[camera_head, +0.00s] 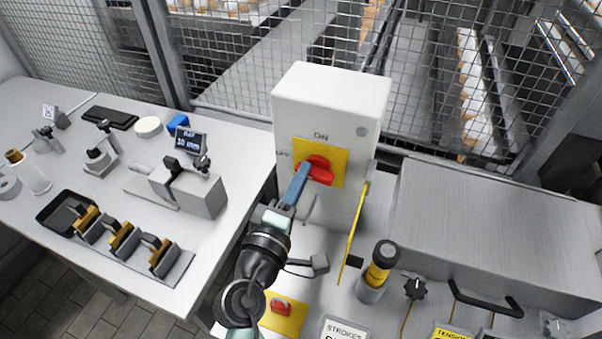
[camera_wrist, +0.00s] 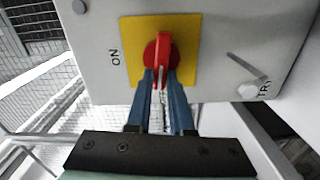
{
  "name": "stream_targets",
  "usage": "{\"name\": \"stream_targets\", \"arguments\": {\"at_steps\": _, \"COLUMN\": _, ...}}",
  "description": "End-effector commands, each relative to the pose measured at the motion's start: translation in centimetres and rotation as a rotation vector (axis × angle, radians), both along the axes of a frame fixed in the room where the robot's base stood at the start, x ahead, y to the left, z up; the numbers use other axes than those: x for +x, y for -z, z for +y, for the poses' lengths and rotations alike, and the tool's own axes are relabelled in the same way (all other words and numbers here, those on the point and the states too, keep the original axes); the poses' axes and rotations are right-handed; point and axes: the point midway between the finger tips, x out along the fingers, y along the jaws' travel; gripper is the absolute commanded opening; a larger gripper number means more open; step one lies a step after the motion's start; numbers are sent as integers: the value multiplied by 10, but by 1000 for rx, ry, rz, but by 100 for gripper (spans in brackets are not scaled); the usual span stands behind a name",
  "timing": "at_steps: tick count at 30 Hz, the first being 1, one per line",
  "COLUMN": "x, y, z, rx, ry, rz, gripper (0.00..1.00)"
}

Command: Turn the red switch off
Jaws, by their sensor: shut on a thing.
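The red switch (camera_head: 319,170) is a rotary handle on a yellow plate (camera_head: 331,181) on the front of a white box (camera_head: 331,104). "ON" is printed above the plate, and lettering that looks like "OFF" is at its left. My gripper (camera_head: 304,172) reaches up to the switch from below left. In the wrist view, the blue fingers (camera_wrist: 161,76) stand on either side of the red handle (camera_wrist: 163,52) and are shut on it. The handle's grip bar lies along the fingers, and its far end shows past the tips. The fingers hide part of the handle in the head view.
A second red switch (camera_head: 281,306) on a yellow plate is low in front. A yellow-and-black post (camera_head: 380,265) and a yellow bar (camera_head: 353,232) stand right of my arm. A workbench (camera_head: 235,150) with tools is at the left. Wire mesh fencing (camera_head: 235,60) runs behind.

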Motion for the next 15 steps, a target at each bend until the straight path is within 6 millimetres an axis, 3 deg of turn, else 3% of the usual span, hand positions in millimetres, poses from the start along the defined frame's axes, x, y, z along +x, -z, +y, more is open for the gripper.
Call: {"name": "stream_targets", "arguments": {"at_steps": 15, "x": 0, "y": 3, "z": 1, "rx": -140, "ry": -1, "rz": 46, "gripper": 0}}
